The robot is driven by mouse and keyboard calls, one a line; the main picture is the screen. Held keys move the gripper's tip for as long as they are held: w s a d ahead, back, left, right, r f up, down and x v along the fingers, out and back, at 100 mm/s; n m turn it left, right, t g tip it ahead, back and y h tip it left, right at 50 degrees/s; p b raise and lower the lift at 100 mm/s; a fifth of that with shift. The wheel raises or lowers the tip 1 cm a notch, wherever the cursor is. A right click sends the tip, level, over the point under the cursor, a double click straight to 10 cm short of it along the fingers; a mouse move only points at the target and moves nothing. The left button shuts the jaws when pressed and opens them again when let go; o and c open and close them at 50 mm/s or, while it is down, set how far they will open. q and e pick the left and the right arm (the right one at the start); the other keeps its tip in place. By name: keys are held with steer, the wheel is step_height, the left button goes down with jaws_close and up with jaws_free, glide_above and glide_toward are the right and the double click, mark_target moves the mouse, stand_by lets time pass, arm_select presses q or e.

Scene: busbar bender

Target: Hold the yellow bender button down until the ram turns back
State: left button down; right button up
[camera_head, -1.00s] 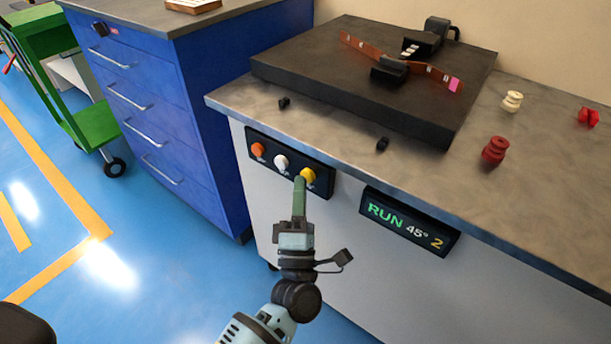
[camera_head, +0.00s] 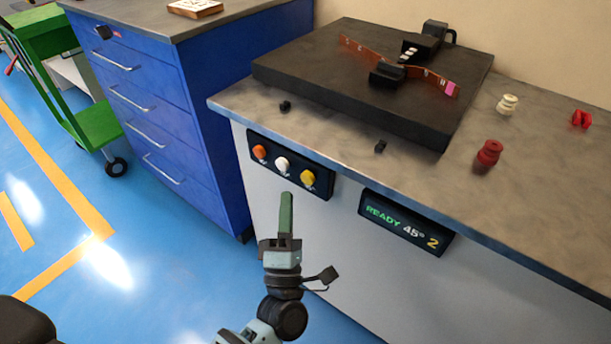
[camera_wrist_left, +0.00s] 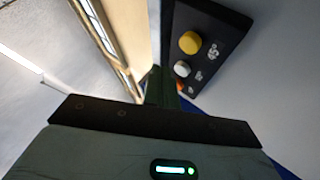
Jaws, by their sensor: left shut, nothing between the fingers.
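The yellow button (camera_head: 307,178) is the rightmost of three on a black panel (camera_head: 322,191) on the bench front. It also shows in the left wrist view (camera_wrist_left: 190,43). My left gripper (camera_head: 286,196) is shut and empty, below and left of the yellow button and apart from it. The bender (camera_head: 388,72) sits on a dark plate with its ram between black blocks and a copper busbar (camera_head: 365,50) with a pink end. The display (camera_head: 408,222) reads READY 45° 2. My right gripper is not in view.
A white button (camera_head: 282,164) and an orange button (camera_head: 260,152) sit left of the yellow one. Red and cream insulators (camera_head: 488,153) stand on the bench top. A blue drawer cabinet (camera_head: 170,110) and a green cart (camera_head: 85,115) stand left. The floor before the panel is open.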

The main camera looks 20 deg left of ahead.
arm_select(q)
steer(key=shift+s+a+p, duration=0.15)
steer(key=shift+s+a, duration=0.05)
steer(key=shift+s, duration=0.3)
steer(key=shift+s+a+p, duration=0.15)
steer(key=shift+s+a, duration=0.05)
steer(key=shift+s, duration=0.3)
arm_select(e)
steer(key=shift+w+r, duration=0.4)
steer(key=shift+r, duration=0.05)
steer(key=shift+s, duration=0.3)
